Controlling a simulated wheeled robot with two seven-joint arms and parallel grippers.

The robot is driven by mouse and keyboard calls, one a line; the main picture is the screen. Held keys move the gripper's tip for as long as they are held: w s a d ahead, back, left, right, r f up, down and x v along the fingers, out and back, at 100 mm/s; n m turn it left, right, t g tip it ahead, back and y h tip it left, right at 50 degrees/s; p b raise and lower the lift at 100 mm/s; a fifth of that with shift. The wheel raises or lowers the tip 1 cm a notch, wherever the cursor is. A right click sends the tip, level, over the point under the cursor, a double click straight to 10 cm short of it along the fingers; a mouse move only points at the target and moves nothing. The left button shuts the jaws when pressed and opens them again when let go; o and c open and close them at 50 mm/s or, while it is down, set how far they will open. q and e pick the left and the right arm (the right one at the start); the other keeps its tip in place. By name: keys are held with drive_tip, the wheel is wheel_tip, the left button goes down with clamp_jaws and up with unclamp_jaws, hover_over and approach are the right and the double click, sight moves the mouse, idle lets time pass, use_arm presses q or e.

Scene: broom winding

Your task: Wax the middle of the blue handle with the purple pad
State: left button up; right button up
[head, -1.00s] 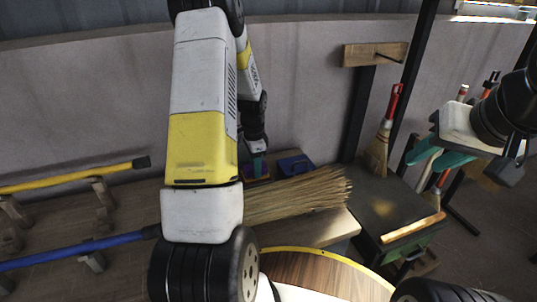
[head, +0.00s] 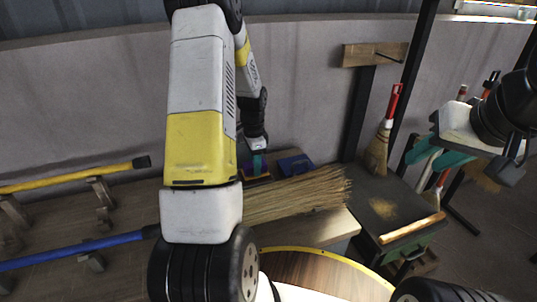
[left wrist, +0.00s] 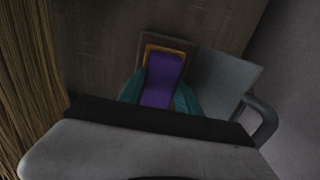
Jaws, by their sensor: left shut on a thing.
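The blue handle (head: 75,250) lies across supports at the lower left of the head view; its right part passes behind my left arm. The purple pad (left wrist: 162,80) is between the teal fingers of my left gripper (left wrist: 160,98), which is shut on it. Below the pad is a small brown tray with an orange rim (left wrist: 148,46). In the head view my left gripper (head: 256,163) is low at the back of the bench, far right of the blue handle. My right gripper (head: 437,155) hangs at the right, its teal fingers apart and empty.
A yellow handle (head: 75,177) lies behind the blue one. Broom straw (head: 300,193) fans out in front of my left gripper. A dark blue object (head: 295,165) sits beside it. A small red-handled broom (head: 381,135) and a dark side table (head: 385,205) stand at the right.

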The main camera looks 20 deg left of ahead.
use_arm(q)
drive_tip(key=shift+r, duration=2.95)
